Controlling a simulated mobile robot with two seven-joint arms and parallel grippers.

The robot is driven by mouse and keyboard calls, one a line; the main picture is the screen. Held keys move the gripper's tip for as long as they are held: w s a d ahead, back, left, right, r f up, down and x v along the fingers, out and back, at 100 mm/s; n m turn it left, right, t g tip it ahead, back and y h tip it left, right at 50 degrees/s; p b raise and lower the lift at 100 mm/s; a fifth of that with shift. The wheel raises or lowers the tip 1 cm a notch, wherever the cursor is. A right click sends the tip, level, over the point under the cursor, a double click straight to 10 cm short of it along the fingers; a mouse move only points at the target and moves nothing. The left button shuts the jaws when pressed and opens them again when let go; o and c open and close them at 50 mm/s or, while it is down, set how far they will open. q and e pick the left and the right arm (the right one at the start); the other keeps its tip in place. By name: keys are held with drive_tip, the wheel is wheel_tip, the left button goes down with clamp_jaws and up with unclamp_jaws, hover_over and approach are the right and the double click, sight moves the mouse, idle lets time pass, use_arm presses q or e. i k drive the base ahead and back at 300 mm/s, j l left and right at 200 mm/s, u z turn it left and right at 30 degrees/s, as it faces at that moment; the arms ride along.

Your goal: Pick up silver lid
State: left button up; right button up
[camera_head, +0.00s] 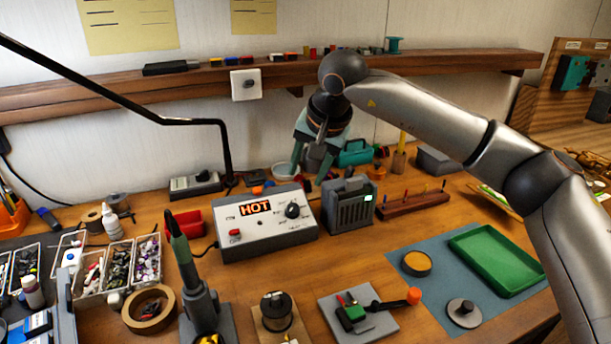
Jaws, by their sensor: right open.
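A round silver-grey lid (464,312) with a small knob on top lies on the blue mat (440,290) at the lower right. An open round tin (416,263) with an orange-yellow inside sits on the mat, up and left of the lid. My right gripper (309,174) is open, its two green fingers pointing down near the back of the bench. It is well behind and left of the lid, with nothing seen between its fingers. My left gripper does not show.
A green tray (456,240) lies right of the tin. A board with small parts (340,318) is left of the lid. A control box marked HOT (265,222) and a grey slotted unit (347,205) stand near my right gripper. A wooden shelf (430,62) runs behind.

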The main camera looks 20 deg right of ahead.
sight(463, 312)
drive_tip(key=k+l, duration=0.15)
drive_tip(key=k, duration=0.35)
drive_tip(key=k+l, duration=0.15)
drive_tip(key=k, duration=0.35)
